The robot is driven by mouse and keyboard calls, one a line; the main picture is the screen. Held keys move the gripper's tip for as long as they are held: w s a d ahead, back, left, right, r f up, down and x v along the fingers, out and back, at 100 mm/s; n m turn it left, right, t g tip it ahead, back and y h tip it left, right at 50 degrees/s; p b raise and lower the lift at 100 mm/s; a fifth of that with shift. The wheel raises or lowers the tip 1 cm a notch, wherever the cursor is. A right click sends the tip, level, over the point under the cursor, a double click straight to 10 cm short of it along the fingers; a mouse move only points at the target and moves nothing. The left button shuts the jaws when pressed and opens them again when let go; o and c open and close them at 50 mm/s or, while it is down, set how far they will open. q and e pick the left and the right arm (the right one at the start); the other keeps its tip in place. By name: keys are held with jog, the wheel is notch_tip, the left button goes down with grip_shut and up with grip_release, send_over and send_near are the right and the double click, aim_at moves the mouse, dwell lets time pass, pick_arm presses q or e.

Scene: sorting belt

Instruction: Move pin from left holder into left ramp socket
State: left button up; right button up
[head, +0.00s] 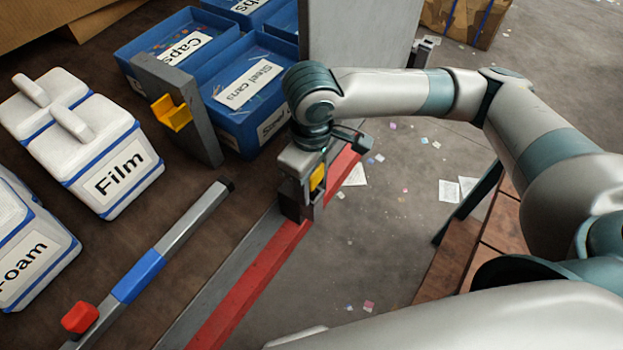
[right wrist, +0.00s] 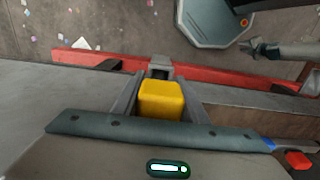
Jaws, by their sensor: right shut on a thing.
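My right gripper (head: 306,200) reaches down over the red-edged side of the belt frame. It is shut on a yellow block (right wrist: 160,100), apparently the pin or its head, which also shows in the head view (head: 318,177). A small grey piece (right wrist: 159,68) lies just beyond the block, against the red rail; I cannot tell whether it belongs to the pin. A grey post with a yellow bracket (head: 172,112) stands upright left of the gripper, apart from it; the bracket looks empty. I cannot make out a ramp socket.
The red rail (head: 250,283) runs under the gripper. A grey bar with a blue sleeve (head: 138,277) and red knob (head: 80,317) lies to the left. White "Film" (head: 118,182) and "Foam" (head: 28,270) containers and blue bins (head: 245,130) crowd the left and back.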

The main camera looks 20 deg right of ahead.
jog(key=shift+f+b, duration=0.45)
jog(key=shift+f, duration=1)
jog(key=o, duration=1.4)
jog(key=shift+r, duration=0.1)
jog(key=shift+c, duration=0.2)
jog(key=shift+r, duration=0.1)
notch_tip(320, 180, up, 17)
jog(key=b, duration=0.3)
jog(key=shift+r, duration=0.1)
